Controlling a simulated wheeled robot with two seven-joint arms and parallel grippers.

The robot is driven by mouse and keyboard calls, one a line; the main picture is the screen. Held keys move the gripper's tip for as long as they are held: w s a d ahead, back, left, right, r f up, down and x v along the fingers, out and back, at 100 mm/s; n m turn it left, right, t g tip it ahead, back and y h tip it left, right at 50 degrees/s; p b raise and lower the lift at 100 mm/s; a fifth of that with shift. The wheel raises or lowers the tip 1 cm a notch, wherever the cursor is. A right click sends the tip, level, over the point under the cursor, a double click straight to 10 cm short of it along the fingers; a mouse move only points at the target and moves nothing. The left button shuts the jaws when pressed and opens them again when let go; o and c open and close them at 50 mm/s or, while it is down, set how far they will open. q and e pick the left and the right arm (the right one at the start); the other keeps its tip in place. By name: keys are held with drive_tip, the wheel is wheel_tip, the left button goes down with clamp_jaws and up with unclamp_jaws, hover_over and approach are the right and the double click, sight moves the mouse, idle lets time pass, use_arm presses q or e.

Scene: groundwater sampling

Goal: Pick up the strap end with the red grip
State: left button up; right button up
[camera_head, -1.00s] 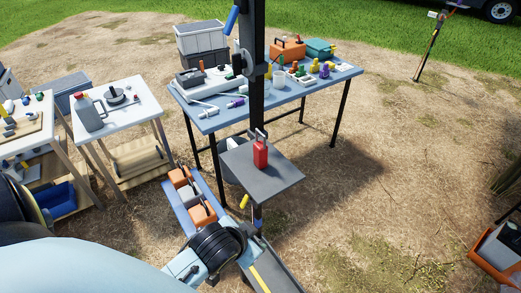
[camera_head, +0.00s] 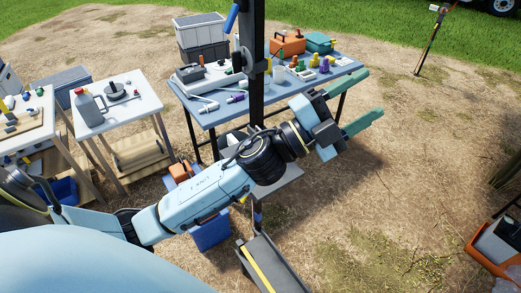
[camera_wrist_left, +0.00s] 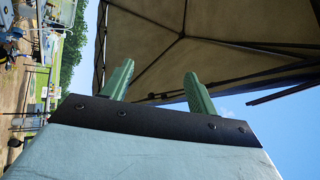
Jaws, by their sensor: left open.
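My left gripper (camera_head: 374,93) is open and empty. Its two green fingers point up and to the right in front of the blue table, and they also show in the left wrist view (camera_wrist_left: 159,70) with nothing between them. My left arm crosses the middle of the head view. It covers most of the small grey stand (camera_head: 287,177), and the red object seen standing on it earlier is now hidden. I cannot make out the strap or its red grip in either current view. My right gripper is not in view.
A dark upright post (camera_head: 251,50) rises behind my arm. The blue table (camera_head: 213,117) behind it carries many small items. A white side table (camera_head: 133,112) holds a grey jug (camera_head: 89,107). An orange crate (camera_head: 478,247) lies at lower right. Bare ground between is open.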

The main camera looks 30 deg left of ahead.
use_arm(q)
drive_tip(key=s+d+m+g+h, duration=0.3)
drive_tip(key=d+m+g+h, duration=0.25)
drive_tip(key=m+g, duration=0.6)
wheel_tip(320, 180, down, 7)
drive_tip(key=a+m+g+y, duration=0.1)
drive_tip(key=m+g+y, duration=0.5)
drive_tip(key=m+y, duration=0.15)
drive_tip(key=w+a+f+y, duration=0.1)
drive_tip(key=w+a+y, duration=0.1)
drive_tip(key=a+y, duration=0.75)
drive_tip(key=w+a+y, duration=0.3)
drive_tip(key=a+y, duration=0.1)
drive_tip(key=a, duration=1.1)
drive_tip(key=shift+n+g, duration=0.25)
drive_tip(key=shift+n, duration=0.15)
drive_tip(key=f, duration=0.7)
drive_tip(key=shift+s+d+p, duration=0.1)
drive_tip(key=shift+s+p, duration=0.15)
drive_tip(key=shift+p, duration=0.1)
drive_tip(key=shift+s+a+f+p, duration=0.15)
drive_tip(key=shift+f+p, duration=0.15)
drive_tip(key=shift+f, duration=1.3)
drive_tip(key=shift+a+f+p, duration=0.1)
drive_tip(key=shift+f+p, duration=0.2)
drive_tip(key=shift+f, duration=1.25)
